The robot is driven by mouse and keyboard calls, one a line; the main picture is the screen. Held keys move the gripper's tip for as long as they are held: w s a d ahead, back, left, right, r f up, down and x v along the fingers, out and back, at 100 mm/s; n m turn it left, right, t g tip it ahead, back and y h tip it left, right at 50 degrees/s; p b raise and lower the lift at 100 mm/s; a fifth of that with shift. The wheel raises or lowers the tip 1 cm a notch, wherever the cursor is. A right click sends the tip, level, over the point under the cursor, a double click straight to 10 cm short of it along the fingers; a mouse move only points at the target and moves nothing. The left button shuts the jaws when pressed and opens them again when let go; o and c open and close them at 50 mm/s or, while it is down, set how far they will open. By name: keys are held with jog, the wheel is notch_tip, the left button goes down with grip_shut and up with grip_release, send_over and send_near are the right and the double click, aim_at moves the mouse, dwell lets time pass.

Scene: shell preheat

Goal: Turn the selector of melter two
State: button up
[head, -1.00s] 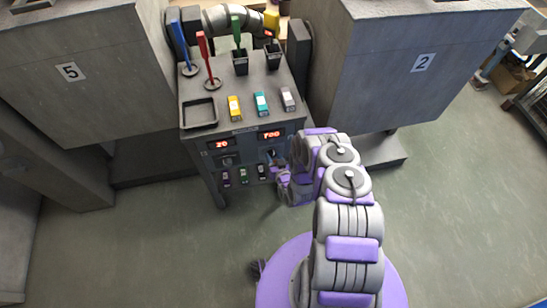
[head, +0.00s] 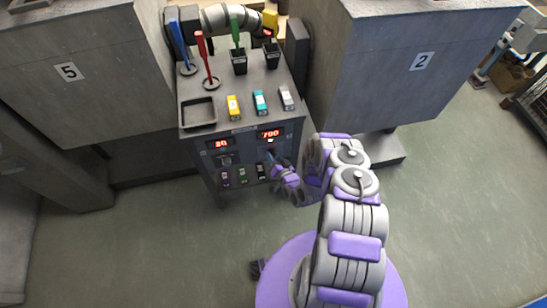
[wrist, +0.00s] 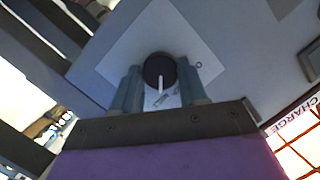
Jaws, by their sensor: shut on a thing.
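The grey control console (head: 240,128) stands ahead in the head view, with two red displays on its front. My gripper (head: 271,160) is at the right side of that front, below the right display (head: 270,134). In the wrist view, a round dark selector knob (wrist: 159,68) with a white pointer line sits on a pale plate (wrist: 207,60). My gripper (wrist: 158,76) is shut on it, one grey finger on each side. The pointer runs nearly up and down in that view. The knob itself is too small and covered to make out in the head view.
Colored blocks (head: 260,102), a black tray (head: 198,113) and upright colored tools lie on the console top. Several small colored items line the lower front. The floor before it is clear.

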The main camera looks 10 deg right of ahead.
jog(key=shift+s+f, duration=0.1)
jog(key=shift+f, duration=0.1)
jog(key=o, duration=0.8)
jog(key=shift+o, duration=1.3)
jog(key=shift+r, duration=0.1)
jog(key=v, duration=1.7)
jog(key=shift+b, duration=0.45)
jog(key=shift+s, duration=0.1)
